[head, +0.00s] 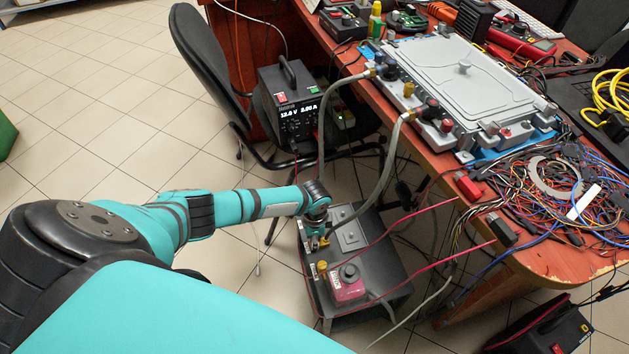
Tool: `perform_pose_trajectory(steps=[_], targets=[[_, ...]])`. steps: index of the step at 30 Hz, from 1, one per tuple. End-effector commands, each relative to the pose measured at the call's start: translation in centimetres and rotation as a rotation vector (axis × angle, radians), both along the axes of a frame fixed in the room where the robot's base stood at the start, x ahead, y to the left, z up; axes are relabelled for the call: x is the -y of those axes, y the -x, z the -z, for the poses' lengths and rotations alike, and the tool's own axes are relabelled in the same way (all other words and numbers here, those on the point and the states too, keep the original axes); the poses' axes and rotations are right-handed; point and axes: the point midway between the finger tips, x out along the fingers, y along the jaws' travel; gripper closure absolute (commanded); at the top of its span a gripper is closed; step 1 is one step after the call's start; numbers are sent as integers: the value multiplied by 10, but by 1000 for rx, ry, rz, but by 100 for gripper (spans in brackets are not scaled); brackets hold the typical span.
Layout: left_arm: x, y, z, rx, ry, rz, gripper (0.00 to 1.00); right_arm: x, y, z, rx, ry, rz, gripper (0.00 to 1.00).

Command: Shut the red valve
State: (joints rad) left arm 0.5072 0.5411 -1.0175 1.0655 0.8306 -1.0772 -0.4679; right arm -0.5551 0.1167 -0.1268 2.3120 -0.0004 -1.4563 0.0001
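A red block with a dark round knob (347,284) sits on top of a dark box (385,262) on the floor. I cannot tell for sure whether this is the red valve. Small red knobs (447,126) also show on the front edge of the grey unit on the table. My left gripper (315,240) points down at the far left part of the dark box, beside a yellow fitting (322,266), and is apart from the red block. Its fingers are small and partly hidden, so whether it is open or holds something is unclear. My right gripper is out of view.
Two grey hoses (385,165) hang from the grey unit (465,75) toward the dark box. Red cables (420,211) cross above the box. A power supply (290,103) and a black chair (205,50) stand behind. Tangled wires cover the table's near corner. Tiled floor at left is clear.

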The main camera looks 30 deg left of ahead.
Motion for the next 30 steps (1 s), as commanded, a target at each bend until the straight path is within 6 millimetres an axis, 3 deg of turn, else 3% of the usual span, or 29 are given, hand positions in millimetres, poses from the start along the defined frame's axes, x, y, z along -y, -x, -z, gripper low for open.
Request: perform_pose_trajectory(steps=[19, 20, 21, 25, 30], targets=[[0, -1, 0, 1, 0, 53, 100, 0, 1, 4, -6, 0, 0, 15], [0, -1, 0, 1, 0, 53, 73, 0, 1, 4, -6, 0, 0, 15], [0, -1, 0, 1, 0, 53, 68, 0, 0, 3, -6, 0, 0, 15], [0, -1, 0, 1, 0, 53, 52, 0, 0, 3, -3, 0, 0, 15], [0, 0, 0, 1, 0, 53, 52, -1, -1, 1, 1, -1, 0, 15]])
